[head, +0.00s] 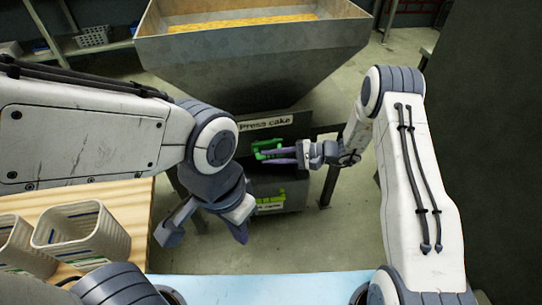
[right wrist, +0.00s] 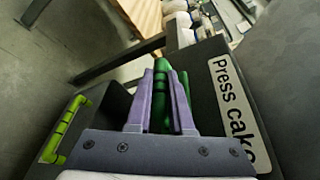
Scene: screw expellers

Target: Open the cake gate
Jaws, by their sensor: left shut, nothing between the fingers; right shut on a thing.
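The dark press-cake gate housing (head: 285,128) sits below the metal hopper and carries a white "Press cake" label (head: 266,123), which also shows in the right wrist view (right wrist: 232,110). A green handle (head: 268,144) stands out from its front. My right gripper (head: 264,156) is shut on this handle; in the right wrist view its purple fingers lie on both sides of the dark green bar (right wrist: 159,108). The fingers hide part of the handle. My left gripper (head: 205,225) is shut and empty, nearer and lower left, apart from the gate.
A dark bin with a light green handle (head: 270,200) stands below the gate; that handle shows at left in the right wrist view (right wrist: 65,130). The hopper (head: 250,55) holds yellow material. White baskets (head: 80,228) stand on a wooden table at left.

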